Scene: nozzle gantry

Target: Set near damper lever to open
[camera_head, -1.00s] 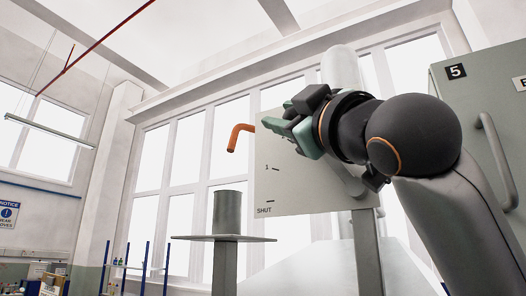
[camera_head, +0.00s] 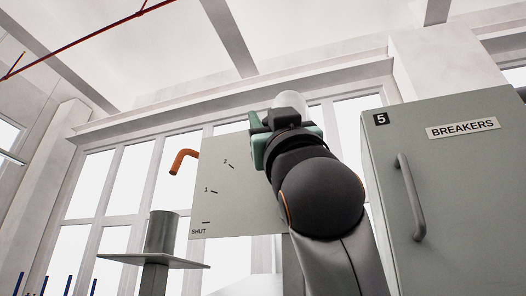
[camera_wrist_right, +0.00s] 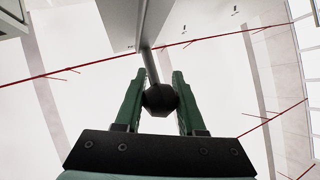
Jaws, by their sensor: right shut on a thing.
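The damper's pale scale plate (camera_head: 238,208) shows the marks SHUT, 1 and 2 along its left side. My right gripper (camera_head: 258,124) is at the plate's upper right edge, and my arm hides that part of the plate. In the right wrist view its green fingers (camera_wrist_right: 159,92) are shut on a dark round knob (camera_wrist_right: 160,99) at the end of the grey lever rod (camera_wrist_right: 151,62). The rod runs up beside the plate (camera_wrist_right: 115,18). The open mark cannot be seen. My left gripper is not in view.
A grey-green cabinet (camera_head: 450,190) marked 5 and BREAKERS, with a long handle (camera_head: 411,198), stands close on the right. An orange bent pipe (camera_head: 182,161) shows left of the plate. A grey cylinder on a flat stand (camera_head: 150,261) is at lower left.

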